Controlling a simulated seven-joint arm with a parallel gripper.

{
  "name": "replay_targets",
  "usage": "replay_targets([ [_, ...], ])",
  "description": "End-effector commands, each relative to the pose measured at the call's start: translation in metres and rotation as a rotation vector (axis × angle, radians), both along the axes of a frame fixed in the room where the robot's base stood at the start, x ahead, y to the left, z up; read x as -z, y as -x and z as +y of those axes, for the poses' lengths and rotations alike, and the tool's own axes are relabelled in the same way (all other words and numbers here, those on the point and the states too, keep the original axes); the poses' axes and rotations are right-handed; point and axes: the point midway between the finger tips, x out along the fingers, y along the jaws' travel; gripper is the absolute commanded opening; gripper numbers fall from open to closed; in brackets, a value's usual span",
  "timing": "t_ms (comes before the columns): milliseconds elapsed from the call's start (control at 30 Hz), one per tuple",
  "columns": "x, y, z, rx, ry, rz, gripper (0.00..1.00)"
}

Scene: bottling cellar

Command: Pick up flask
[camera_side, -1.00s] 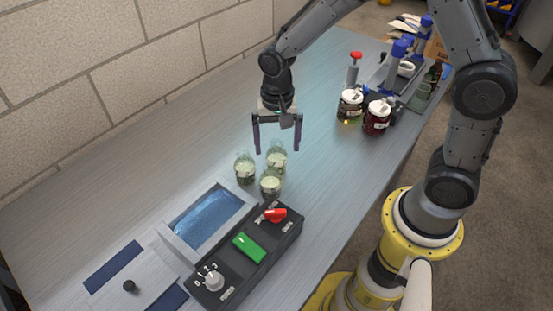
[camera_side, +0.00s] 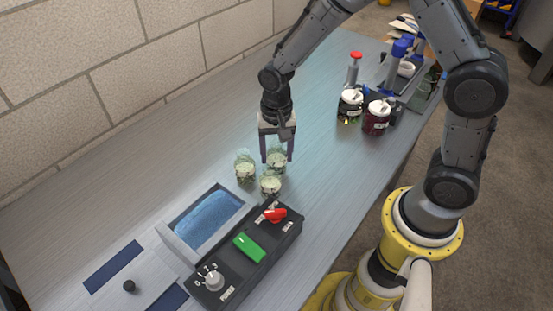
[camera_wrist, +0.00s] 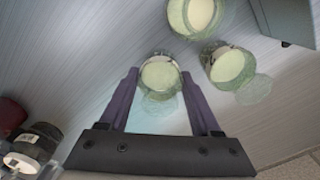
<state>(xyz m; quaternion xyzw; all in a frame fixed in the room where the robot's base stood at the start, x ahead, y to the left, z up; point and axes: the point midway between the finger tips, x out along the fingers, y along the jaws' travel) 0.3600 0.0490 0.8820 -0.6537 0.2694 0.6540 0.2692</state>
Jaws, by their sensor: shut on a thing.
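Three small glass flasks with pale green-white tops stand close together on the grey bench. In the side view, the flask farthest right (camera_side: 277,163) is between the two fingers of my gripper (camera_side: 277,156). The left flask (camera_side: 245,172) and the front flask (camera_side: 270,185) stand just beside it. In the wrist view, my gripper (camera_wrist: 160,75) is shut on the held flask (camera_wrist: 161,76), its purple fingers on either side. The other two flasks (camera_wrist: 192,15) and (camera_wrist: 230,68) sit just beyond the fingertips. The held flask appears to be at bench level; its base is hidden.
A control box (camera_side: 232,274) with a green button and red switch lies in front of the flasks. A blue-surfaced framed panel (camera_side: 208,216) is beside it. A dark jar (camera_side: 350,107) and a red jar (camera_side: 376,120) stand back right. The bench left of the flasks is clear.

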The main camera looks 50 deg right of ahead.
Motion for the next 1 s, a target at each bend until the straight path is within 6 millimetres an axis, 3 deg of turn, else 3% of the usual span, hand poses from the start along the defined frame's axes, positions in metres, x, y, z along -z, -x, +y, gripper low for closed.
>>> replay_targets([
  [100, -0.001, -0.001, 0.000, 0.000, -0.001, -0.002, 0.00],
  [433, -0.005, -0.001, 0.000, 0.000, 0.000, -0.003, 0.00],
  [667, -0.031, -0.001, 0.000, 0.000, -0.001, -0.006, 0.00],
  [1000, -0.098, 0.062, -0.008, 0.000, -0.001, -0.005, 0.00],
])
